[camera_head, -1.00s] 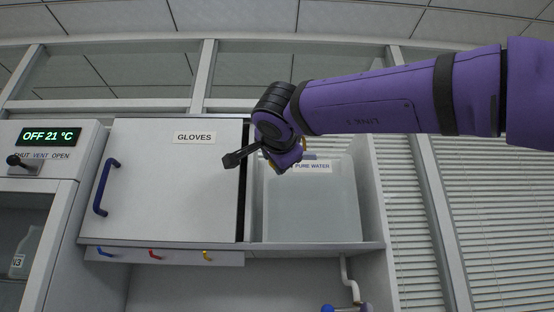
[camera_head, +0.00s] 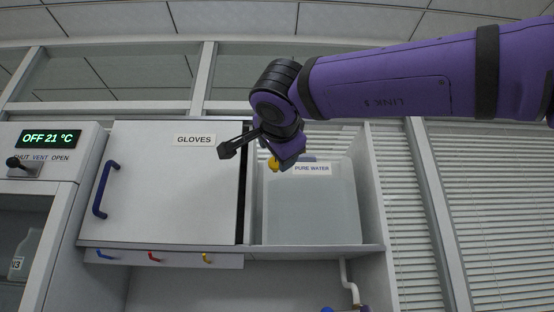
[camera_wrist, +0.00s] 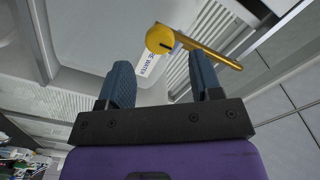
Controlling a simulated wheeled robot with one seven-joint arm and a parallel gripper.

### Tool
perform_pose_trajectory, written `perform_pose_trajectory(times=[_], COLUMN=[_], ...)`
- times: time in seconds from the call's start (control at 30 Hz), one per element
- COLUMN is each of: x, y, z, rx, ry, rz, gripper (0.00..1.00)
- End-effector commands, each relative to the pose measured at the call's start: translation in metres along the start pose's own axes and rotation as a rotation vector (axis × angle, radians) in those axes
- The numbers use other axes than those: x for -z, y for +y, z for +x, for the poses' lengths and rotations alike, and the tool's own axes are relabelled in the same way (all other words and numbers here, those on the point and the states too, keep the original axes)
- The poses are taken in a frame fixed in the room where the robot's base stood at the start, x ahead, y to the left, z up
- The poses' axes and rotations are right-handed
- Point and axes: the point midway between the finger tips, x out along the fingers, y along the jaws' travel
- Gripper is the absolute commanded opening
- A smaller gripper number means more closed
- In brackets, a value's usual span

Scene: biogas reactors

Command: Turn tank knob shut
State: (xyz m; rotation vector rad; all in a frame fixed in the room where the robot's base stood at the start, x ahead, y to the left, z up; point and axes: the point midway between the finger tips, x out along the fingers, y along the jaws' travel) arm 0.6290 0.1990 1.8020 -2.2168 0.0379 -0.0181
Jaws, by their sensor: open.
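The translucent tank labelled PURE WATER (camera_head: 310,218) stands on a shelf right of the gloves cabinet. A round yellow knob (camera_head: 273,164) shows at its upper left, partly behind my gripper. In the wrist view the yellow knob (camera_wrist: 160,39) has a dark slot and a yellow bar running off to the lower right. My gripper (camera_wrist: 159,62) is open, its two blue fingers apart and nothing between them. The knob lies beyond the fingertips, roughly in line with the gap; I see no contact. In the head view my wrist hides the fingers.
The GLOVES cabinet (camera_head: 170,190) with a blue handle is shut, left of the tank. Coloured hooks (camera_head: 152,257) line the rail below it. A vent panel (camera_head: 50,150) reads OFF 21 °C at far left. A white pipe (camera_head: 348,283) runs below the tank.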

Motion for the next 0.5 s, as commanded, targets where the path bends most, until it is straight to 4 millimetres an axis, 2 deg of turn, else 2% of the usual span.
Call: perform_pose_trajectory(times=[0.03, 0.2, 0.33, 0.5], x=[0.001, 0.000, 0.000, 0.000], y=[0.000, 0.000, 0.000, 0.000], z=[-0.011, -0.038, -0.051, -0.057], rx=[0.002, 0.002, 0.000, 0.000], ry=[0.000, 0.000, 0.000, 0.000], rz=[0.001, 0.000, 0.000, 0.000], gripper=[0.59, 0.59, 0.59, 0.59])
